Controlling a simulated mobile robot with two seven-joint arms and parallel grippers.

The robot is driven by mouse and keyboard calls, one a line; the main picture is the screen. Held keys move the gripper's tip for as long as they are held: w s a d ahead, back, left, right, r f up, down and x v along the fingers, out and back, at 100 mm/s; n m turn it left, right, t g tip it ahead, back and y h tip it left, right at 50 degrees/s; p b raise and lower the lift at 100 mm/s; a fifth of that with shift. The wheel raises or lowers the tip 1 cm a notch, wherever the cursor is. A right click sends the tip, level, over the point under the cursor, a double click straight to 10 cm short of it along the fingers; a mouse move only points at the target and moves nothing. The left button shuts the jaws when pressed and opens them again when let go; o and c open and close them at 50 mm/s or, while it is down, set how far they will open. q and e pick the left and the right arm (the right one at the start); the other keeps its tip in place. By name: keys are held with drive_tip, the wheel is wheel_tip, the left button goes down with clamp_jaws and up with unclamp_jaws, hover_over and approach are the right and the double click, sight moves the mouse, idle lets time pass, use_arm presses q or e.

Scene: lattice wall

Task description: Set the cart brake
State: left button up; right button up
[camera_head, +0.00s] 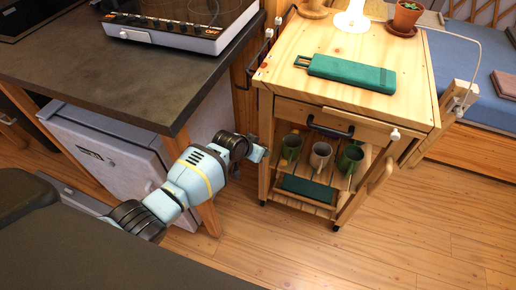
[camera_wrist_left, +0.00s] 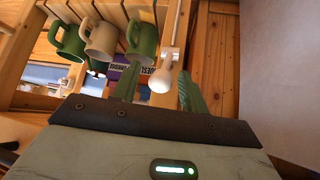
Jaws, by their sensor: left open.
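The wooden cart (camera_head: 283,82) stands on the floor right of the dark counter. In the left wrist view, a rod with a white knob (camera_wrist_left: 160,80) runs along a cart post; I cannot tell for sure that it is the brake lever. My left gripper (camera_head: 258,153) is at the cart's front left leg, below the top. In its wrist view the green fingers (camera_wrist_left: 157,90) are apart, with the white knob showing between them; contact cannot be made out. In the head view I cannot make out this knob. My right gripper is not in view.
Several mugs, including a pale one (camera_head: 320,155), stand on the cart's shelf. A green flat case (camera_head: 346,72) and a potted plant (camera_head: 407,14) are on its top. The counter (camera_head: 120,75) with a cooktop closes the left side. Floor (camera_head: 420,225) in front right is clear.

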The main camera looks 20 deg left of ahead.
use_arm(q)
drive_tip(key=shift+s+a+r, duration=0.15)
drive_tip(key=shift+s+r, duration=0.05)
drive_tip(key=shift+r, duration=0.2)
drive_tip(key=p+v, duration=0.2)
drive_tip(key=v, duration=0.4)
drive_tip(key=shift+s+r+p, duration=0.2)
drive_tip(key=shift+s+p, duration=0.05)
drive_tip(key=shift+p, duration=0.1)
